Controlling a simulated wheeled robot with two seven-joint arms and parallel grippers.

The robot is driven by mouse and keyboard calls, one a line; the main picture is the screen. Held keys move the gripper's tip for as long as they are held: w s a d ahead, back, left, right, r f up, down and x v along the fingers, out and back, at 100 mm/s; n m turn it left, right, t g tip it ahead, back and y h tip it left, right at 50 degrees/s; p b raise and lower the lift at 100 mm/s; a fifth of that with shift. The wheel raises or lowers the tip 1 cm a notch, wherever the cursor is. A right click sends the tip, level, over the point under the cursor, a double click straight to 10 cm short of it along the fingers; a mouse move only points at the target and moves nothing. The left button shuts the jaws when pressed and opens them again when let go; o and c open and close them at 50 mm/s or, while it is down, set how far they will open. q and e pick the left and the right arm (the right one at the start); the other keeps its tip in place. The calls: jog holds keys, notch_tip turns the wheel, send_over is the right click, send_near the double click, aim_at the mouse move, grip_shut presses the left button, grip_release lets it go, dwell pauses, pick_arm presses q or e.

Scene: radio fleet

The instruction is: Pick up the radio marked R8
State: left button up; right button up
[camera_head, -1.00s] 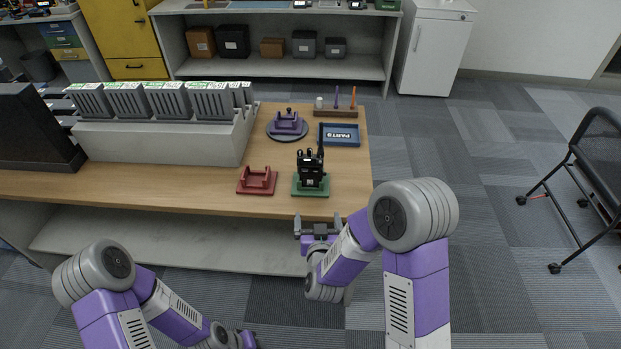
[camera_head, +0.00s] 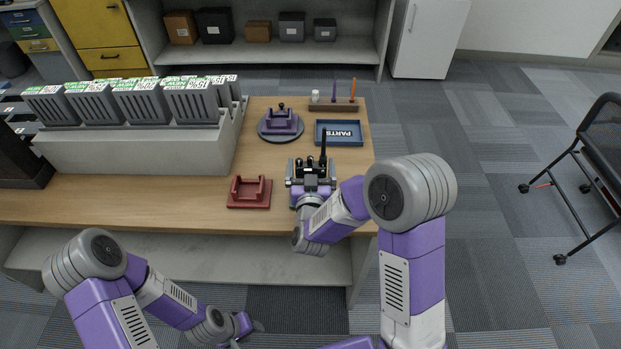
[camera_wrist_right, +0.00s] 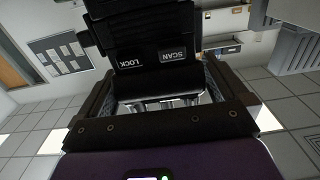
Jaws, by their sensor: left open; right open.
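A black radio (camera_head: 323,146) with an antenna stands upright near the front right of the table. Its marking cannot be read in the head view. The right wrist view shows the black body close up (camera_wrist_right: 150,28), with SCAN and LOCK labels. My right gripper (camera_head: 311,178) is open at the radio, one finger on each side. In the right wrist view the fingers (camera_wrist_right: 160,88) stand apart with the radio's lower part between them. The green stand under the radio is mostly hidden by my gripper. My left gripper (camera_head: 252,329) is open, empty and low in front of the table.
An empty red stand (camera_head: 249,193) is left of the radio. Behind are a blue PARTS tray (camera_head: 339,145), a purple stand on a round grey base (camera_head: 281,127) and a pen holder (camera_head: 334,105). A grey rack (camera_head: 130,152) of labelled units fills the left.

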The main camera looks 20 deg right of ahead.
jog(key=shift+x, duration=1.35)
jog(key=c, duration=1.6)
